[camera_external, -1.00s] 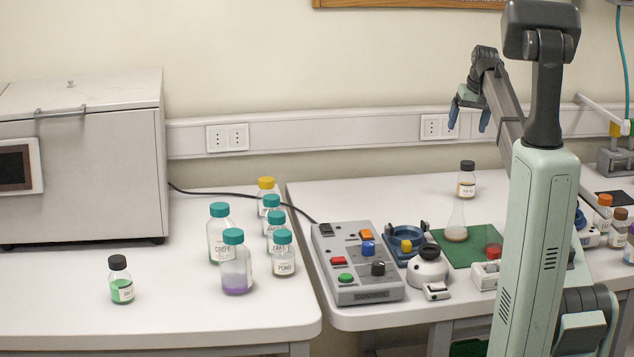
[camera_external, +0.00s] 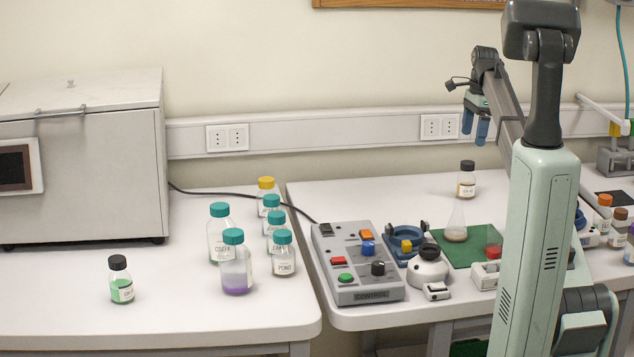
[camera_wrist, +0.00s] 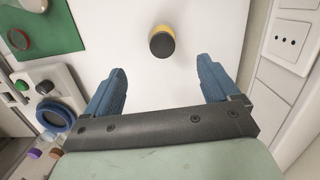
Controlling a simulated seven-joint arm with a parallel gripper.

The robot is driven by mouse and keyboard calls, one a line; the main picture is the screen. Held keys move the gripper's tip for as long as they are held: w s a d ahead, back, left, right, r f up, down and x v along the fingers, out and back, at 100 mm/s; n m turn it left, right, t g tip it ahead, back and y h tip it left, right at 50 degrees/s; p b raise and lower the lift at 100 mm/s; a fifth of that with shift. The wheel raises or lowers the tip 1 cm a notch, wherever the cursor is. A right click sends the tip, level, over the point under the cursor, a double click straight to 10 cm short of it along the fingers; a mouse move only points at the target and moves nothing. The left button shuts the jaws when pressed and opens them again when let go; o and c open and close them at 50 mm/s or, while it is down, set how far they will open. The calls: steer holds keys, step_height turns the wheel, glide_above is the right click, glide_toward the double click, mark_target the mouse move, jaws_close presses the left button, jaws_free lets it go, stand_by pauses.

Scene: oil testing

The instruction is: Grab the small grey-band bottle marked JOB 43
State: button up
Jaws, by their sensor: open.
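A small bottle with a black cap and amber contents (camera_external: 466,182) stands upright at the back of the right table. Its label is too small to read surely. My gripper (camera_external: 475,134) hangs above it, fingers pointing down, open and empty. In the wrist view, the bottle's black cap (camera_wrist: 161,44) shows from above, just beyond the open fingertips (camera_wrist: 162,68) and between their lines. Another small black-capped bottle with green contents (camera_external: 121,284) stands on the left table. Its label is also unreadable, and I see no clear grey band on either.
A flask (camera_external: 456,224) stands on a green mat (camera_external: 480,250) in front of the amber bottle. A control box (camera_external: 355,268) and blue ring holder (camera_external: 406,241) lie nearer left. Several teal-capped bottles (camera_external: 234,265) crowd the left table. The wall trunking (camera_external: 330,130) runs behind.

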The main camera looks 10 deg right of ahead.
mark_target(466, 176)
steer(key=shift+f+m, duration=0.15)
steer(key=shift+m, duration=0.15)
steer(key=shift+a+f, duration=0.1)
steer(key=shift+f, duration=0.2)
steer(key=f, duration=0.7)
steer(key=shift+a+f, duration=0.1)
steer(key=shift+a, duration=0.3)
steer(key=shift+w+a+f, duration=0.1)
steer(key=shift+f, duration=1.35)
steer(key=shift+w+a+f, duration=0.1)
steer(key=shift+f, duration=1.3)
steer(key=shift+c, duration=0.4)
steer(key=c, duration=1.2)
steer(key=shift+r, duration=0.1)
